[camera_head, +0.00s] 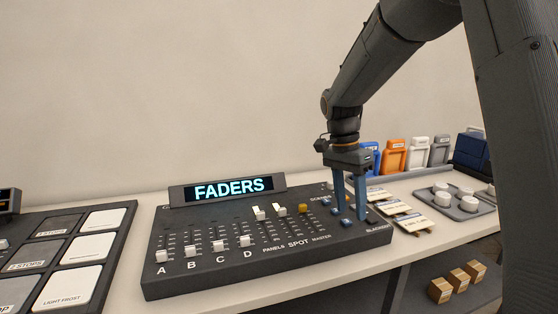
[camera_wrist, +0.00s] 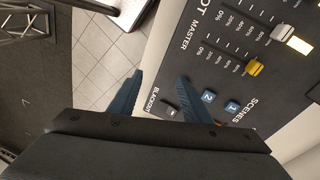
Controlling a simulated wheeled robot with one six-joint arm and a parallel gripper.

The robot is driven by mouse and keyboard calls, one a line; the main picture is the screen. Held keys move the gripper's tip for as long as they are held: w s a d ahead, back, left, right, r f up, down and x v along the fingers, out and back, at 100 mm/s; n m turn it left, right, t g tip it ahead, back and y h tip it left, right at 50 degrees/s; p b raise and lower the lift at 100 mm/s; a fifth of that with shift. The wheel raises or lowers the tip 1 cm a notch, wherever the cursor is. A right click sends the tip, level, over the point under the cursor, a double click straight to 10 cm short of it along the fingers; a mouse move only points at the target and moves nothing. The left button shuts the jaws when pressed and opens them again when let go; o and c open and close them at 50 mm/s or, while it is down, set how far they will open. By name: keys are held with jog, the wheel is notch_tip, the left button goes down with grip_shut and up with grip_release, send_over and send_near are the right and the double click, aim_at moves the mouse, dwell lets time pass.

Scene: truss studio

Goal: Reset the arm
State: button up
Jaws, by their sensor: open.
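My gripper (camera_head: 350,210) points down over the right end of the black fader console (camera_head: 270,268), above its scene buttons and the BLACKOUT area. Its two blue fingers are apart with nothing between them. The wrist view shows the open fingertips (camera_wrist: 160,77) near the console's edge, with the BLACKOUT switch (camera_wrist: 171,112) below and between them. I cannot tell whether a finger touches the console. Blue scene buttons 1 (camera_wrist: 232,106) and 2 (camera_wrist: 208,96) and the yellow master fader (camera_wrist: 254,67) lie to the right there.
The lit FADERS display (camera_head: 229,188) stands behind the console. Left is a panel of white and grey tiles (camera_head: 95,248). Right are labelled cards (camera_head: 403,211), a grey tray with white knobs (camera_head: 457,203) and coloured holders (camera_head: 394,155). Wooden blocks (camera_head: 458,281) sit on a lower shelf.

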jog(key=s+f+n+b, duration=0.1)
jog(key=s+f+n, duration=0.3)
jog(key=s, duration=0.3)
jog(key=s+f+n+y+b, duration=0.1)
jog(key=s+f+n, duration=0.3)
jog(key=s, duration=0.4)
jog(key=s+d+f+n+t+b, duration=0.1)
jog(key=s+f+n, duration=0.2)
jog(key=s+f, duration=0.2)
jog(key=s, duration=0.2)
jog(key=shift+s+f+n+y, duration=0.35)
jog(key=shift+n+y, duration=0.05)
